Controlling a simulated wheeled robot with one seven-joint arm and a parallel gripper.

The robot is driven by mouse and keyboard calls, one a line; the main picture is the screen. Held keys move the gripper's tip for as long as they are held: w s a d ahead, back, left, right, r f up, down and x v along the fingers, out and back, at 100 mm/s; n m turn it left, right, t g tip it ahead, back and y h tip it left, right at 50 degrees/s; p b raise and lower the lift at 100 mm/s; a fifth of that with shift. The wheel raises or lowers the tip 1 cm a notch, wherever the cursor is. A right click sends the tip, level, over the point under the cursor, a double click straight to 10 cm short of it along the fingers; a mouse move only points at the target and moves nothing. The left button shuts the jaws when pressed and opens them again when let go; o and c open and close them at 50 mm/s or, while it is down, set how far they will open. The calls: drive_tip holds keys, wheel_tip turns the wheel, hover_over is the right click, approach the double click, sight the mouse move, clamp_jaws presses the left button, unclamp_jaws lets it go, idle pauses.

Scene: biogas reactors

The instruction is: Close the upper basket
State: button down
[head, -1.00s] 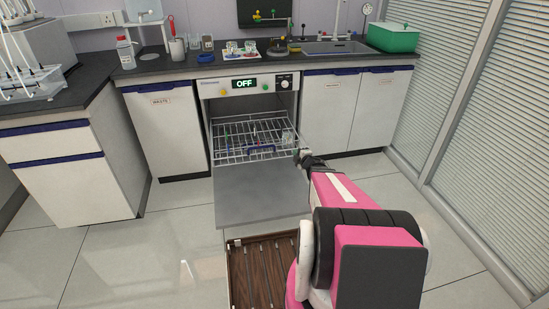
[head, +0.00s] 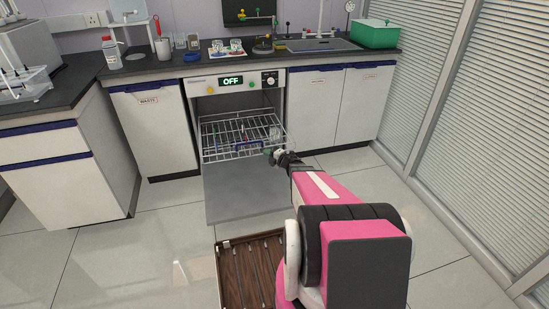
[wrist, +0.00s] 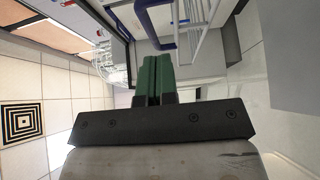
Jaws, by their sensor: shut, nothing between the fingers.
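The upper basket (head: 222,131) is a wire rack in the washer under the counter. It sticks out part of the way over the lowered door (head: 243,190). A blue handle (head: 250,146) is on its front, and several small items stand in it. My gripper (head: 271,153) is just right of the handle at the basket's front. In the wrist view my gripper (wrist: 152,75) has its green fingers together and empty.
The washer panel (head: 233,82) reads OFF. White cabinets stand on both sides, under a dark counter with a sink (head: 318,44) and a green box (head: 375,33). The tiled floor (head: 160,250) is clear at left. Blinds (head: 460,110) close off the right.

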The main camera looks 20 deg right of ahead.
drive_tip(key=shift+w, duration=2.6)
drive_tip(key=shift+w, duration=0.1)
hover_over(252, 122)
drive_tip(key=s, duration=0.2)
drive_tip(key=shift+a, duration=0.2)
drive_tip(key=shift+w, duration=0.85)
